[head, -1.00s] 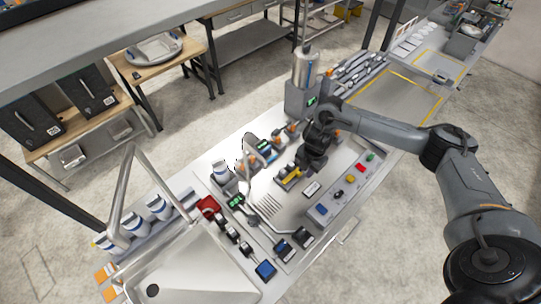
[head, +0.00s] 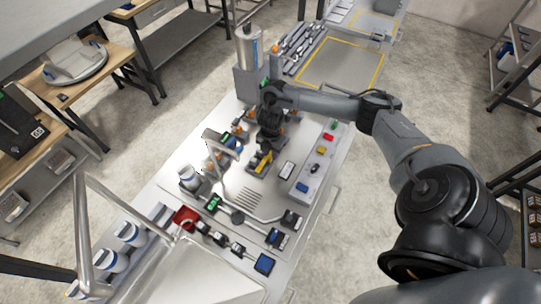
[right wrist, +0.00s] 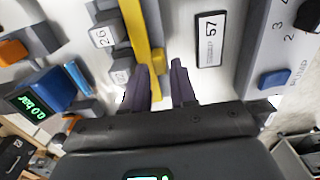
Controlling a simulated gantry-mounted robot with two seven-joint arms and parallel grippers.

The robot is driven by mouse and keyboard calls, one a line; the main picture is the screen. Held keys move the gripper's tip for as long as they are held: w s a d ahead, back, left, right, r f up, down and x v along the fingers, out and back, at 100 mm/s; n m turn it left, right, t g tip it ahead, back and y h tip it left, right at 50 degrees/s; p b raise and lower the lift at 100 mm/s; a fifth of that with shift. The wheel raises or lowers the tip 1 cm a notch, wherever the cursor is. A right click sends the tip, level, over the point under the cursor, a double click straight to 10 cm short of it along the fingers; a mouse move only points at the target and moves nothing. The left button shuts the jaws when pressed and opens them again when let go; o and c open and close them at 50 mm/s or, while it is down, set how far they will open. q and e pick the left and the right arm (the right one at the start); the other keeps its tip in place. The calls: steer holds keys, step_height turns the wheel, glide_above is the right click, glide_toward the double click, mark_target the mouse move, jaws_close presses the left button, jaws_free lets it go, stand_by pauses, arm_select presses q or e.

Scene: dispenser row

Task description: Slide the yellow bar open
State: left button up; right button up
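The yellow bar (head: 262,161) lies on a grey holder on the steel panel in the head view. In the right wrist view the bar (right wrist: 138,35) runs from the top edge down to the fingers, with a small yellow tab on its right side. My right gripper (right wrist: 160,76) is open, its two dark fingers apart. The bar's lower end shows between them, closer to the left finger; I cannot tell whether they touch. In the head view my right gripper (head: 268,146) is above the bar's far end and partly hides it. My left gripper is not in view.
A label marked 57 (right wrist: 210,39) lies right of the bar. A button box (head: 315,165) stands farther right. A blue device with a green display (right wrist: 43,92) is on the left. A curved metal tube (head: 215,165) rises left of the bar. Bare panel lies toward the slots.

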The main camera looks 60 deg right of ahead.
steer(key=shift+f, duration=0.9)
jaws_close()
